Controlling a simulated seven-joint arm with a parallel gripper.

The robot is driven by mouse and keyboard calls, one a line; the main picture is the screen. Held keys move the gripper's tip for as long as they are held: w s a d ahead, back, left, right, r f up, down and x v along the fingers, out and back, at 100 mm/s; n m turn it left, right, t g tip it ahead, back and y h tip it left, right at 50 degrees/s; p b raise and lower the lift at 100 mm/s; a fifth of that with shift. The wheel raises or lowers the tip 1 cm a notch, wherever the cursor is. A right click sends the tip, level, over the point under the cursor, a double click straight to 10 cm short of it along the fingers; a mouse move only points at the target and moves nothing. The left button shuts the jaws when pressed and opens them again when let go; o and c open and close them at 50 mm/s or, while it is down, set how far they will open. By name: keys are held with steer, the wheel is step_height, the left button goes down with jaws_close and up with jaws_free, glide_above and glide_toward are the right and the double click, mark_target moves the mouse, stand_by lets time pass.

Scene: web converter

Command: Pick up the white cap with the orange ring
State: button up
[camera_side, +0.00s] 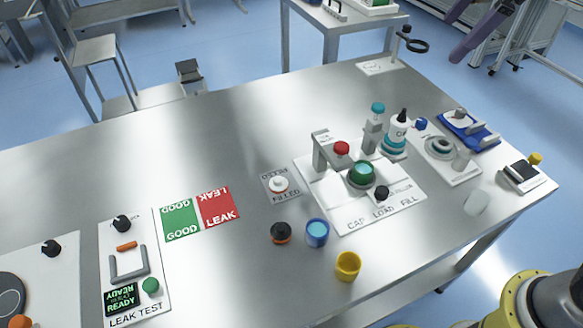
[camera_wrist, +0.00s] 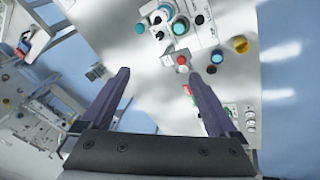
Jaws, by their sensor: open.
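A black cap with an orange base (camera_side: 281,233), a blue cup (camera_side: 317,233) and a yellow cup (camera_side: 348,267) stand near the white cap. The cap-load-fill station (camera_side: 395,205) is to its right. Green and red GOOD/LEAK cards (camera_side: 200,214) lie left. Bare table lies behind the white cap.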

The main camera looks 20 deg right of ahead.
steer(key=w+a+f+n+g, duration=0.1)
steer(key=w+a+f+n, duration=0.25)
steer(key=w+a, duration=0.45)
steer(key=n+g, duration=0.3)
steer(key=g, duration=0.1)
glide_above(278, 179)
steer(key=shift+h, duration=0.4)
steer(key=f, duration=2)
steer(key=d+f, duration=0.1)
steer(key=f, duration=0.9)
steer(key=shift+w+f, duration=0.15)
steer(key=shift+w, duration=0.05)
steer(key=shift+s+a+f, duration=0.1)
steer(key=shift+a+f, duration=0.15)
steer(key=shift+f, duration=1.15)
steer(key=shift+s+a+f, duration=0.1)
steer(key=shift+a+f, duration=0.1)
steer(key=shift+f, duration=1.2)
steer(key=shift+c, duration=0.2)
steer(key=c, duration=1.4)
